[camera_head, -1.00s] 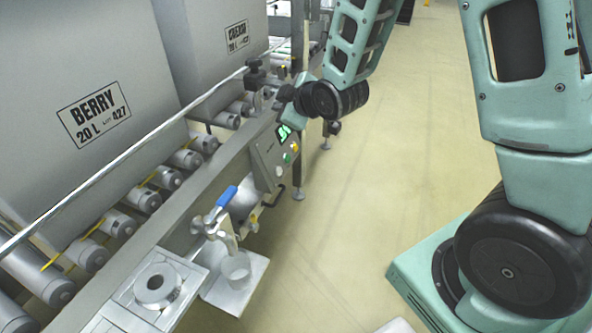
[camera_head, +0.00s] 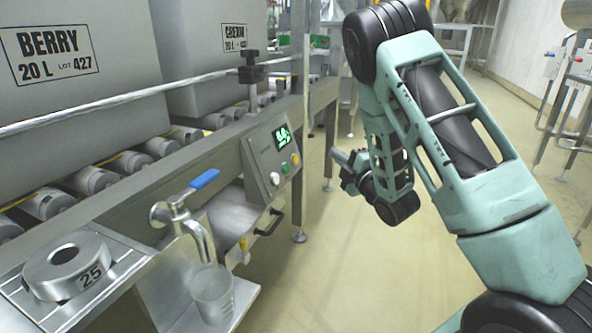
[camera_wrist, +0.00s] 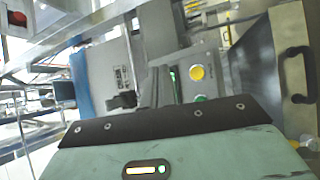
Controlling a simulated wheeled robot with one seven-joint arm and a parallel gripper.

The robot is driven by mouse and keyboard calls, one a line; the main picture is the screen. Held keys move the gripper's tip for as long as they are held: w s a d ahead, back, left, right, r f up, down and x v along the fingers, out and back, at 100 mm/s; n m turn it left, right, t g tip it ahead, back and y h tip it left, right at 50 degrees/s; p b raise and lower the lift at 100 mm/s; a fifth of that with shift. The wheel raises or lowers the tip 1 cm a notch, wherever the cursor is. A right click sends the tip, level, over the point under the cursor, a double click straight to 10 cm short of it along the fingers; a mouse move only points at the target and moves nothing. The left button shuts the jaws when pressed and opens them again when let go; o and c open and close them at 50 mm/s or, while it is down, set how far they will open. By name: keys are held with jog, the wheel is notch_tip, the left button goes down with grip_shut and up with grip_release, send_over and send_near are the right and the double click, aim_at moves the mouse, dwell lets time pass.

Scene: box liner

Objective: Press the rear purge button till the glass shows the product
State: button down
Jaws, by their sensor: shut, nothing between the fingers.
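A grey control box (camera_head: 270,155) on the conveyor's side carries a lit green display (camera_head: 281,136), a yellow button (camera_head: 295,159), a green button (camera_head: 286,167) and a pale round knob (camera_head: 275,179). No readable label shows which is the purge button. In the wrist view the yellow button (camera_wrist: 197,72) and green button (camera_wrist: 201,98) show just beyond my gripper's body. A clear glass (camera_head: 213,292) stands under the blue-handled tap (camera_head: 190,212); no product is visible in it. My gripper (camera_head: 340,160) is shut and empty, right of the box and apart from it.
Large grey boxes, one marked BERRY (camera_head: 60,60), stand on the roller conveyor (camera_head: 95,178). A metal ring (camera_head: 65,265) marked 25 sits on the front ledge. A black handle (camera_head: 269,222) juts below the control box. The floor (camera_head: 335,270) to the right is clear.

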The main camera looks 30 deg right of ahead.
jog(key=shift+w+a, duration=0.1)
jog(key=w+a+f+b, duration=0.1)
jog(key=w+a+f, duration=0.2)
jog(key=w+a, duration=0.2)
jog(key=shift+w, duration=0.7)
dwell(1.9)
jog(key=shift+w+a+b, duration=0.2)
jog(key=shift+w+b, duration=0.1)
jog(key=shift+b, duration=0.05)
jog(key=shift+w+a+f, duration=0.2)
jog(key=shift+w+a, duration=0.05)
jog(key=shift+w, duration=0.05)
dwell(1.3)
jog(key=shift+s, duration=0.1)
jog(key=shift+s+d+r, duration=0.3)
jog(key=shift+s+d, duration=0.2)
jog(key=shift+s+d+r, duration=0.25)
jog(key=shift+s+d, duration=0.25)
jog(key=shift+s, duration=0.15)
jog(key=shift+s+d+r, duration=0.3)
jog(key=shift+s+d, duration=0.15)
jog(key=shift+s, duration=0.15)
jog(key=shift+s+d+r, duration=0.25)
jog(key=shift+s+d, duration=0.25)
jog(key=shift+s, duration=0.15)
